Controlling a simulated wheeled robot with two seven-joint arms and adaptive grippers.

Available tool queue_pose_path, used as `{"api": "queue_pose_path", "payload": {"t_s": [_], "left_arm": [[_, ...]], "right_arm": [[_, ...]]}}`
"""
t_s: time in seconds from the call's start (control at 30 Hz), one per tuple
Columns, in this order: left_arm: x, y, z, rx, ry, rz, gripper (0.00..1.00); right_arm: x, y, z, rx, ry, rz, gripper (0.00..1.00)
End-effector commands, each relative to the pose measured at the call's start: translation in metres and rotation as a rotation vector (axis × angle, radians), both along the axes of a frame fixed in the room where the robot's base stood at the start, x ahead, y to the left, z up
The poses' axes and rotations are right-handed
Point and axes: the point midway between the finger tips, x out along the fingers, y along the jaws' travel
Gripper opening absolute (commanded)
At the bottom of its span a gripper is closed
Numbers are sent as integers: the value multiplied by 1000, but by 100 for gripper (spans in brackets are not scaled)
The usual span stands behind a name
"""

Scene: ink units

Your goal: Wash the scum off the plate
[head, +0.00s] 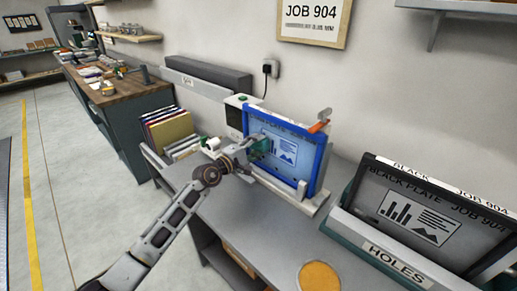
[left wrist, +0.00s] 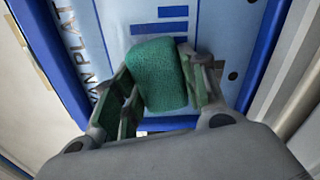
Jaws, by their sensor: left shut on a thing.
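The plate (head: 289,155) stands upright in a blue frame on a pale stand on the grey bench. It is light blue with a printed chart and lettering. It fills much of the left wrist view (left wrist: 112,30), where a few dark round spots show near its right side. My left gripper (head: 257,149) is shut on a green sponge (left wrist: 157,75), in front of the plate's left part. The sponge overlaps the printed bars; I cannot tell whether it touches the surface. I cannot make out scum clearly. My right gripper is not in view.
A dark plate (head: 425,205) stands in a holder marked HOLES (head: 395,265) at the right. An orange-handled tool (head: 319,126) is at the frame's top right. A round orange-topped thing (head: 319,276) is at the front. Folders (head: 168,130) stand at the left.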

Motion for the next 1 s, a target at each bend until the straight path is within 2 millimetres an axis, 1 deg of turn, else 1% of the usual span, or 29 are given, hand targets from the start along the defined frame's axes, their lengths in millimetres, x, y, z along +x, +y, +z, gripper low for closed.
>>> {"api": "queue_pose_path", "payload": {"t_s": [0.23, 0.57, 1.0], "left_arm": [[0, 0, 2, 1, -1, 0, 23], [0, -1, 15, 1, -2, -1, 23], [-1, -2, 14, 1, 1, -1, 23]], "right_arm": [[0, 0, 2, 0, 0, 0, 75], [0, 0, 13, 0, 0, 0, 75], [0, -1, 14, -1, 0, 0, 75]]}}
